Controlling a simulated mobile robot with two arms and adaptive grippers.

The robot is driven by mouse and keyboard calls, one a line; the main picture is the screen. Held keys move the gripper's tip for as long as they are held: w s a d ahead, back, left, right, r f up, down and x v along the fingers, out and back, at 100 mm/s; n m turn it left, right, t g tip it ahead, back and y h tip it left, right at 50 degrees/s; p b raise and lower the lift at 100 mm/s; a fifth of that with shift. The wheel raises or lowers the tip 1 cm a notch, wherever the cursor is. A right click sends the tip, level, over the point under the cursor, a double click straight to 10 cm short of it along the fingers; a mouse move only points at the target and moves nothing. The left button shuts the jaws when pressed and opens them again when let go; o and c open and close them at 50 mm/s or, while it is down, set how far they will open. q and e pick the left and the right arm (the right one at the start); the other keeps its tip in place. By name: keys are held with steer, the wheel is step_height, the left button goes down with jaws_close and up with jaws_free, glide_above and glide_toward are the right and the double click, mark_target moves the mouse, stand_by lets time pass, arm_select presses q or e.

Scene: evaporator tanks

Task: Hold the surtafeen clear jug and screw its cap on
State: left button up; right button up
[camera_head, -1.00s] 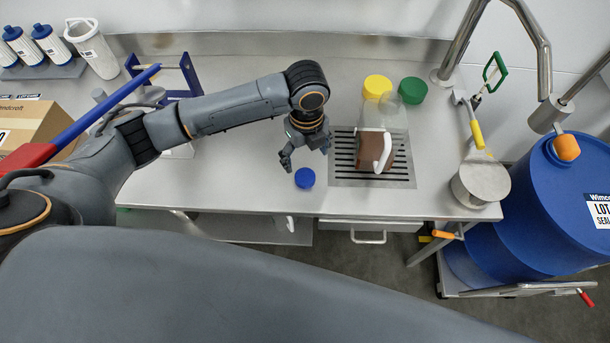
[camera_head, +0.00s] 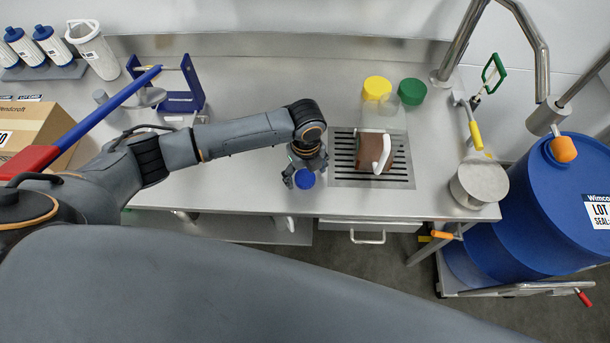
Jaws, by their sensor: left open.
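The clear jug (camera_head: 374,152) has a white handle and a brown label or content, and stands on the slotted drain grate. A blue cap (camera_head: 305,179) lies on the steel counter left of the grate. My left gripper (camera_head: 304,175) is open right at the blue cap, its fingers partly hiding it. I cannot tell whether they touch it. A yellow cap (camera_head: 377,87) and a green cap (camera_head: 412,91) are behind the jug. My right gripper is not in view.
The drain grate (camera_head: 345,180) is set in the counter. A steel faucet (camera_head: 463,45) rises at the back right. A round metal pan (camera_head: 480,183) sits at the right edge, beside a blue drum (camera_head: 560,200). A cardboard box (camera_head: 30,120) and blue stand are at left.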

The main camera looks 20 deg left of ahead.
arm_select(q)
steer(key=shift+f, duration=0.5)
steer(key=c, duration=0.9)
steer(key=shift+o, duration=0.2)
steer(key=shift+r, duration=0.15)
